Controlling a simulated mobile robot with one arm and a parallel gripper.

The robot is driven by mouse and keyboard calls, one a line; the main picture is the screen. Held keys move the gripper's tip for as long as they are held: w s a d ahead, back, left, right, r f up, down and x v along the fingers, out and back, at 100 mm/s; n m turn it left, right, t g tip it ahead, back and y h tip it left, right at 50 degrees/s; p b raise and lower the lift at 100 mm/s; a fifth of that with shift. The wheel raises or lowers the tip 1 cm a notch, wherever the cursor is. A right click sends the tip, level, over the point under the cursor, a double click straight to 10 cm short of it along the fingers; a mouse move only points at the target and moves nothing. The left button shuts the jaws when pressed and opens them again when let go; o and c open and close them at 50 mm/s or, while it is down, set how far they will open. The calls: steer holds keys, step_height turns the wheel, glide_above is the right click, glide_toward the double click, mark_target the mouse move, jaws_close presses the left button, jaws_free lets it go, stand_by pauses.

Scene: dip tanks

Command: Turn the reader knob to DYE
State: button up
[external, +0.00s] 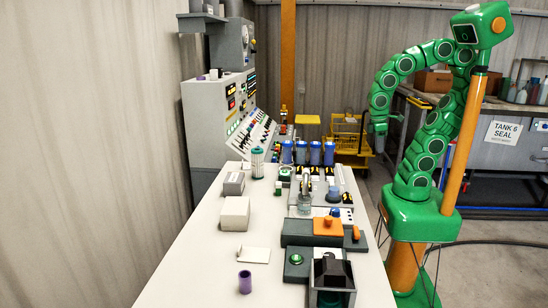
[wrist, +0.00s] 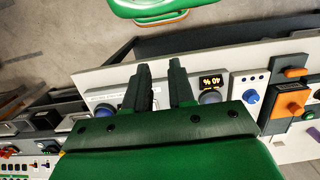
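My gripper (wrist: 160,68) points over the bench in the wrist view, its two dark fingers apart with nothing between them. In the external view my gripper (external: 381,127) hangs from the green arm, clear of the bench's right edge. A grey round knob (wrist: 210,97) sits just right of the fingers, beside a small lit display (wrist: 211,82) reading about 40 %, upside down. A blue knob (wrist: 249,97) is on a white plate further right. Another blue knob (wrist: 104,111) is left of the fingers, partly hidden by the gripper. No DYE mark is readable, and I cannot tell which knob is the reader's.
The white bench (external: 215,210) carries an orange-topped block (external: 328,226), a glass jar (external: 304,203), several blue-topped cylinders (external: 301,152) and a purple cup (external: 245,282). A grey control console (external: 215,115) stands at the back left.

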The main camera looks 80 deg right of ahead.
steer(key=o, duration=0.7)
steer(key=w+a+r+n+t+y, duration=0.1)
steer(key=w+a+r, duration=0.2)
steer(key=w+a, duration=0.2)
steer(key=shift+w+a+t, duration=0.3)
steer(key=shift+w+a, duration=0.05)
steer(key=shift+w, duration=0.8)
steer(key=w+a+r+n+t+y, duration=0.1)
steer(key=w+a+r, duration=0.25)
steer(key=a, duration=0.35)
steer(key=w+a+r+n+t+y, duration=0.1)
steer(key=w+a+r, duration=0.2)
steer(key=w+a, duration=0.35)
steer(key=w+a+r+t+y, duration=0.1)
steer(key=w+a+r+y, duration=0.15)
steer(key=a, duration=0.55)
steer(key=n+g+h, duration=0.3)
steer(key=n+h, duration=0.3)
steer(key=n, duration=0.6)
glide_above(329, 256)
steer(key=shift+y, duration=0.25)
steer(key=f, duration=2)
steer(key=shift+d+f, duration=0.2)
steer(key=shift+f, duration=0.2)
steer(key=shift+a+f, duration=0.1)
steer(key=shift+f, duration=4.05)
